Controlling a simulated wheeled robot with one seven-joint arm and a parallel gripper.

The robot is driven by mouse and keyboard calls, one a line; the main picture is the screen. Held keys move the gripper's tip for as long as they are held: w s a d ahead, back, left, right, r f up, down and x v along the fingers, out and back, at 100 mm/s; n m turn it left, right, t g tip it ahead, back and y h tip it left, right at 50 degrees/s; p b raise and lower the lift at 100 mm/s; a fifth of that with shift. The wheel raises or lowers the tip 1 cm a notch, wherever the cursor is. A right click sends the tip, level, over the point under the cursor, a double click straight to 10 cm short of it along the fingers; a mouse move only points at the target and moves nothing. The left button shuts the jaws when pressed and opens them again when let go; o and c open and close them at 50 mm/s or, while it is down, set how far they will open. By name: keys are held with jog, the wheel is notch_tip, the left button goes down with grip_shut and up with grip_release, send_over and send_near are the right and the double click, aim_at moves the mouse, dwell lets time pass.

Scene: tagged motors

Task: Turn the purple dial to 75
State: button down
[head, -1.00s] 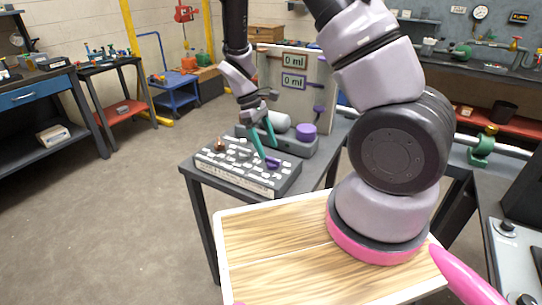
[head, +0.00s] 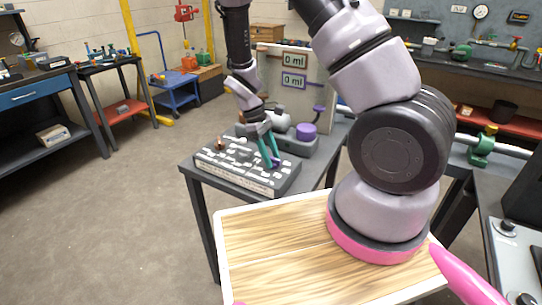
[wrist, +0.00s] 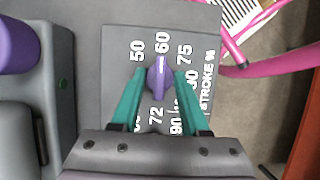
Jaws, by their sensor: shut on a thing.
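The purple dial (wrist: 159,83) sits on the grey panel box (head: 250,172). In the wrist view its narrow end points up toward the printed 60, with 50 to the left and 75 to the right. My gripper (wrist: 159,84) has its two green fingers on either side of the dial and is shut on it. In the head view my gripper (head: 271,162) comes down onto the box's right part, where its fingers partly hide the dial. Some printed numbers are hidden behind the fingers in the wrist view.
A purple cylinder (head: 306,132) on a grey base stands behind the box. A panel with two "0 ml" displays (head: 294,70) rises behind that. The box stands on a small dark table, with open floor to its left.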

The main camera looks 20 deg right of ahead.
jog(key=m, duration=0.2)
jog(key=m+y, duration=0.1)
jog(key=shift+w+d+m+g, duration=0.15)
jog(key=shift+m+g, duration=0.25)
jog(key=m+y, duration=0.2)
jog(key=m, duration=0.2)
jog(key=shift+m, duration=0.4)
dwell(0.3)
jog(key=shift+c, duration=2)
grip_release()
